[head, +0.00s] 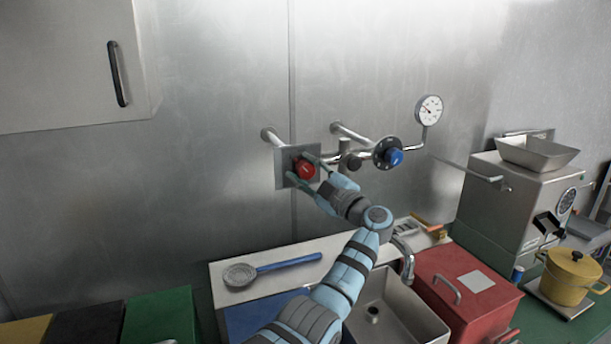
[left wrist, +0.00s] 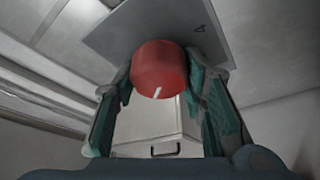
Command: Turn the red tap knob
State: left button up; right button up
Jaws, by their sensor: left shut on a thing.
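The red tap knob (head: 305,169) sits on a square metal plate (head: 284,181) on the steel wall, at the left end of the pipework. My left gripper (head: 308,172) reaches up to it from the lower right. In the left wrist view the round red knob (left wrist: 159,69) lies between the two teal fingers of the gripper (left wrist: 162,82), with a finger against each side. A short white line shows on the knob's face. The plate (left wrist: 140,28) behind it carries a small dark mark. My right gripper is in neither view.
A blue knob (head: 395,157) and a round gauge (head: 429,110) are on the pipes to the right. Below are a sink (head: 385,312), a red box (head: 465,285) and a strainer with a blue handle (head: 272,267). A grinder-like steel machine (head: 505,205) stands at right.

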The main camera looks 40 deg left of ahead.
pick_arm(q)
jog(key=shift+f+n+g+h+b, duration=0.2)
jog(key=shift+n+g+h+b, duration=0.35)
jog(key=shift+n, duration=1.15)
jog(key=o, duration=1.2)
jog(key=shift+r, duration=0.1)
jog(key=d, duration=0.4)
jog(key=d+f, duration=0.1)
jog(key=d, duration=0.3)
jog(key=s+d, duration=0.1)
jog(key=d, duration=0.3)
jog(key=shift+s+f, duration=0.1)
jog(key=shift+f, duration=0.2)
